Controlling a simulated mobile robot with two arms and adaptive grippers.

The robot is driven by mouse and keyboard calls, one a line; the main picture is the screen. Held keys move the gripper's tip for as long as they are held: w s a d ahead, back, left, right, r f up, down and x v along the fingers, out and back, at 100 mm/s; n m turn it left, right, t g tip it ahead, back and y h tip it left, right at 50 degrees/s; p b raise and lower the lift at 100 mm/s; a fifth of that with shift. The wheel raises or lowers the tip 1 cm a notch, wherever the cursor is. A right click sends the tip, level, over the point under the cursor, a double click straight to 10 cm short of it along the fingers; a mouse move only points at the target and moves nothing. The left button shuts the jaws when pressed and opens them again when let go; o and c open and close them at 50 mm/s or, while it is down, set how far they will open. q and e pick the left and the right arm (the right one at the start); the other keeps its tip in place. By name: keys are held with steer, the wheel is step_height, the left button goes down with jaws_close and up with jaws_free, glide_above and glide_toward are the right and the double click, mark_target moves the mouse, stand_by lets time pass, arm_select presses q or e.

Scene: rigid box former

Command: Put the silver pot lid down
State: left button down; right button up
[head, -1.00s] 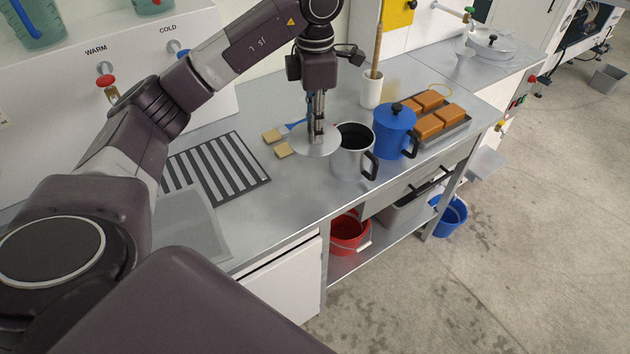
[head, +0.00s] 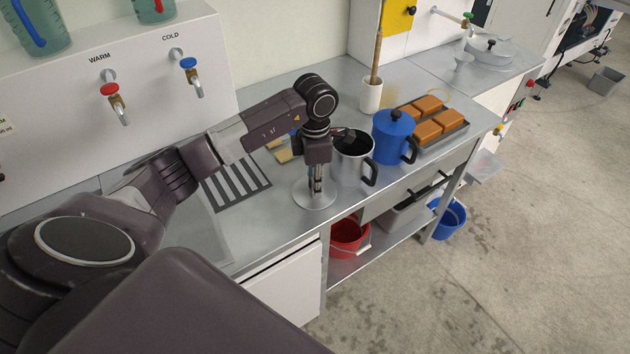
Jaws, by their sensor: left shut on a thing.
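The silver pot lid (head: 326,199) is a flat round disc close to the counter top, near its front edge. My left gripper (head: 316,189) points down and is shut on the lid's middle; the fingers hide its knob. I cannot tell whether the lid touches the counter. The silver pot (head: 352,168) stands open just behind and to the right of the lid, with a black handle. My left wrist hides part of its rim. My right gripper is not in view.
A blue lidded pot (head: 394,140) and a tray of orange-brown blocks (head: 455,136) stand to the right. A striped dark mat (head: 236,187) lies to the left. A red bucket (head: 349,238) is below the counter's front edge.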

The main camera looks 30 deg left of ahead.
arm_select(q)
steer(key=shift+f, duration=0.1)
steer(key=shift+f, duration=0.15)
steer(key=c, duration=2)
jaws_free()
steer(key=shift+c, duration=0.2)
steer(key=o, duration=0.3)
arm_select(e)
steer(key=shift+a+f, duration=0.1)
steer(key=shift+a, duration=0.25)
arm_select(q)
steer(key=shift+r, duration=0.2)
step_height(320, 180, up, 12)
steer(key=b, duration=0.3)
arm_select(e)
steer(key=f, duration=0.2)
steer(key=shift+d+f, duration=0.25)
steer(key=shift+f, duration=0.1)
